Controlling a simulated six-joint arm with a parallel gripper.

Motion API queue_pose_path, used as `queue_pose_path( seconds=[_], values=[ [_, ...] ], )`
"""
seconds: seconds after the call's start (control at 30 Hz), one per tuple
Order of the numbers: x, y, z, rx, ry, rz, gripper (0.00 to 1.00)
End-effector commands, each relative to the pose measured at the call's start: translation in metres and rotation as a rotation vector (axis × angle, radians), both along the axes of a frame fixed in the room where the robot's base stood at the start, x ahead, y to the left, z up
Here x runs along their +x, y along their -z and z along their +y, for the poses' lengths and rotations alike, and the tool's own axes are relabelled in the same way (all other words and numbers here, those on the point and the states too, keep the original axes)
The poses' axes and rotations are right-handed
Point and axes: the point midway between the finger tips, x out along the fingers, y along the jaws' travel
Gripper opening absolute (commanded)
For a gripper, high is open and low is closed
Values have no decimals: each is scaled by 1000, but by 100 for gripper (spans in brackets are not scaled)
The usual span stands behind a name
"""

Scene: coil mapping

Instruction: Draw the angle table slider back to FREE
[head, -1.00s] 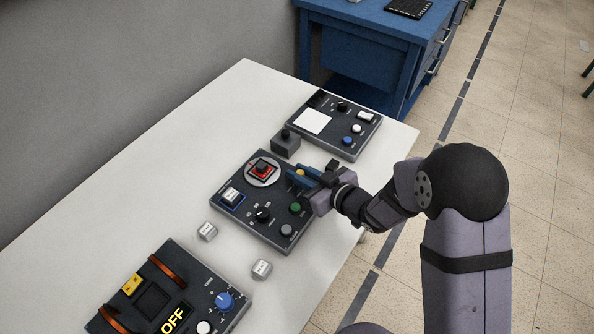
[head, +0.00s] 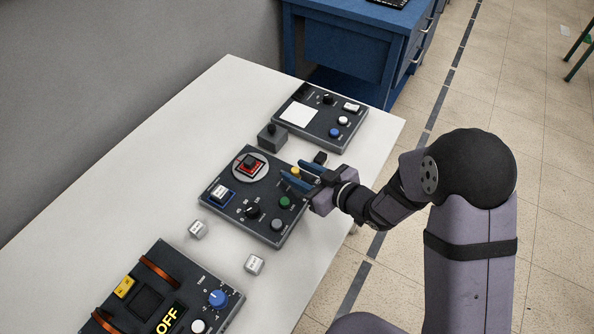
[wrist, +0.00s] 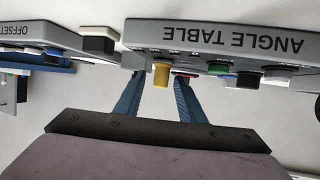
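The angle table (head: 215,205) is a dark panel on the white table. It bears a round plate (head: 238,172) with a red-and-black square piece on it, and several knobs. Its name also reads upside down on its edge in the wrist view (wrist: 245,36). A yellow knob (head: 295,171), which looks like the slider's handle, stands near its right edge. My gripper (head: 291,172) is open, its blue fingers reaching in from the right. In the wrist view the yellow knob (wrist: 162,74) shows between the fingertips; I cannot tell whether they touch it. The FREE mark is not readable.
A second panel (head: 318,120) lies behind, with a small dark block (head: 273,139) beside it. Two pale cubes (head: 198,229) (head: 255,264) lie in front. A panel showing OFF (head: 200,262) is nearest. The table's left side is clear.

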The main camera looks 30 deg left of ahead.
Motion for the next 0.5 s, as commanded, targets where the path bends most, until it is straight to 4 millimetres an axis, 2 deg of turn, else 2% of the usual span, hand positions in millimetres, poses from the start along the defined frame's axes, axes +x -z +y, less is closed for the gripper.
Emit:
queue_pose_path(
  seconds=[0.3, 0.5],
  values=[
    [-9, -16, -40, 0, 5, -1, 36],
    [-14, -22, -54, -1, 3, 0, 36]
  ],
)
